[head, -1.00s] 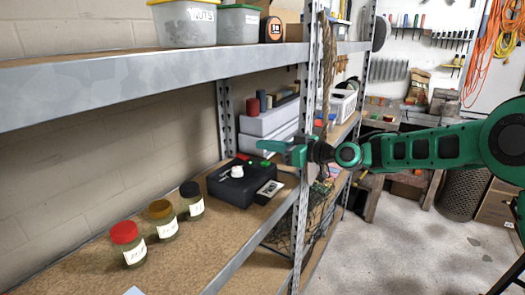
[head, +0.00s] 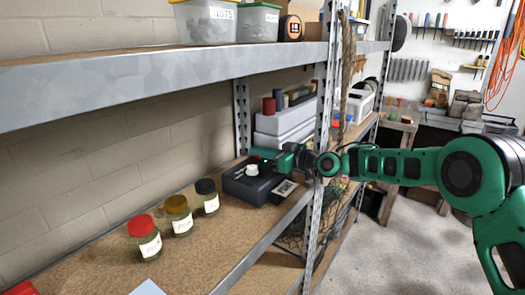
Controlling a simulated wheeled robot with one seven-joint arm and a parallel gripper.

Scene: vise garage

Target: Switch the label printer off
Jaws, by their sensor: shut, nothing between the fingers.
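The label printer (head: 245,187) is a black box on the middle shelf, with a white knob or roll (head: 252,169) on top and a printed label (head: 284,188) at its front right. My green gripper (head: 256,154) reaches in from the right, past the shelf post, and its tips are at the printer's top, near the back. The fingers look closed and hold nothing. The gripper hides part of the printer's top right, including the spot where a green light showed. I cannot tell whether the tips touch the printer.
Three jars with red, yellow and dark lids (head: 177,218) stand left of the printer. A perforated metal post (head: 322,130) rises close to my arm. The upper shelf (head: 150,80) runs above. Grey cases (head: 283,130) lie behind.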

